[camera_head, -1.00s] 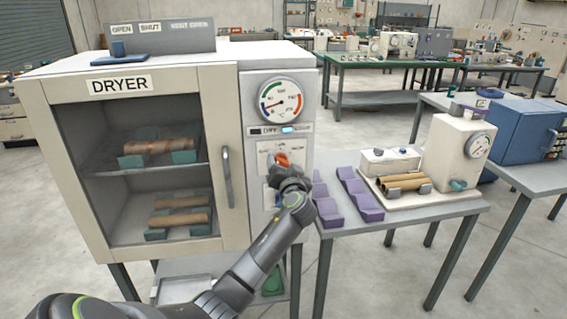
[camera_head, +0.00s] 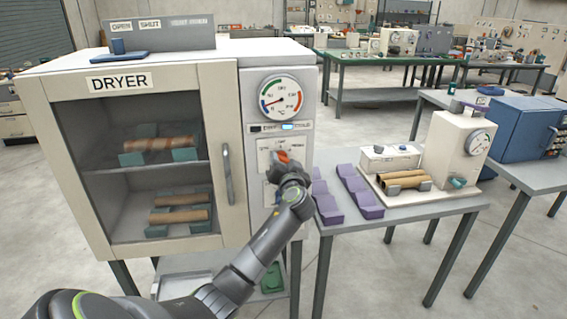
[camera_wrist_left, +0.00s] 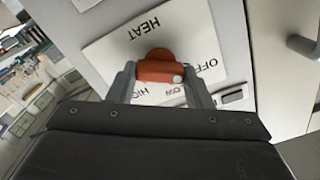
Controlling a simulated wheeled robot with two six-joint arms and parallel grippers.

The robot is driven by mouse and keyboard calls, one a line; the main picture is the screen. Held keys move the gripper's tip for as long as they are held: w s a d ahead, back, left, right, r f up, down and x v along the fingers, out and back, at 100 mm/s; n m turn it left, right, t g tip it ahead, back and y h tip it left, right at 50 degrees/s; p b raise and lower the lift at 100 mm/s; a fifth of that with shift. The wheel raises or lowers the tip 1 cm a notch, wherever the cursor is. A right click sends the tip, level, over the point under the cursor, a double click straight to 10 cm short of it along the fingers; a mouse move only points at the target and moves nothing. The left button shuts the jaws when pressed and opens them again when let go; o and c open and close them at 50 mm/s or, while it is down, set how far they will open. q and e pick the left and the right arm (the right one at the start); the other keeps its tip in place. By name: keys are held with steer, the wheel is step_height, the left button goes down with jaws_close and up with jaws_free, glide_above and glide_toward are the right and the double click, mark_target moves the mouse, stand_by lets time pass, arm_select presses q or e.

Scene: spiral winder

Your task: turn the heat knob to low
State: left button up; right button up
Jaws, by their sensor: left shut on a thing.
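The orange-red heat knob (camera_head: 284,156) is on a white label plate on the dryer's (camera_head: 120,83) right-hand front panel, below the round dial. My left gripper (camera_head: 287,166) is at the knob and partly hides it. In the left wrist view, my left gripper's fingers (camera_wrist_left: 161,79) are on either side of the knob (camera_wrist_left: 158,69), shut on its bar. A white dot marks the right end of the bar there. The plate (camera_wrist_left: 112,45) appears upside down, with HEAT above, OFF to the right, and LOW and HIGH partly hidden below. My right gripper is not in view.
The dryer door handle (camera_head: 227,174) stands out left of the panel. A grey table (camera_head: 410,207) with purple trays (camera_head: 358,192) and a cream machine (camera_head: 458,150) is close on the right. Open floor shows beyond it.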

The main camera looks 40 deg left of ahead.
arm_select(q)
steer(key=m+p, duration=0.4)
steer(key=m, duration=0.7)
steer(key=shift+d+f, duration=0.1)
steer(key=shift+f, duration=0.05)
steer(key=shift+m, duration=0.4)
stand_by(0.3)
steer(key=o, duration=1)
